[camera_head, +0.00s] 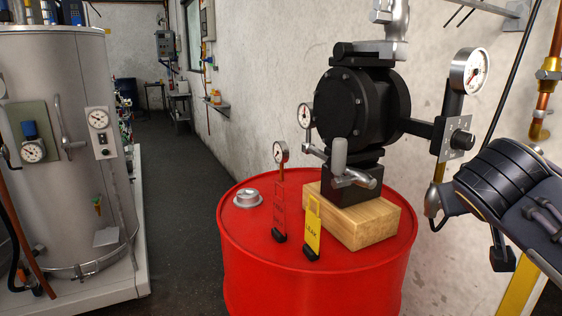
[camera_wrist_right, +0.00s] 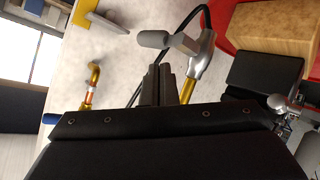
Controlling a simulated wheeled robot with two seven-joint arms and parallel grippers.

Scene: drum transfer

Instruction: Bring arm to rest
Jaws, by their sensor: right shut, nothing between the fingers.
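My right gripper (camera_wrist_right: 165,85) shows in the right wrist view with its dark fingers together and nothing between them. A metal lever with a grey grip (camera_wrist_right: 154,39) is just beyond the fingertips; I cannot tell whether they touch. Part of my right arm (camera_head: 510,185) comes in at the right edge of the head view, beside the black pump (camera_head: 362,105). Its fingers are not clear there. The pump stands upright on a wooden block (camera_head: 360,218) on the red drum (camera_head: 310,275). My left gripper is in neither view.
A red tag (camera_head: 280,210) and a yellow tag (camera_head: 313,228) stand on the drum top near a silver cap (camera_head: 248,197). A pressure gauge (camera_head: 468,72) juts out beside the pump. A large tank (camera_head: 65,130) is at left, with clear floor (camera_head: 185,200) between.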

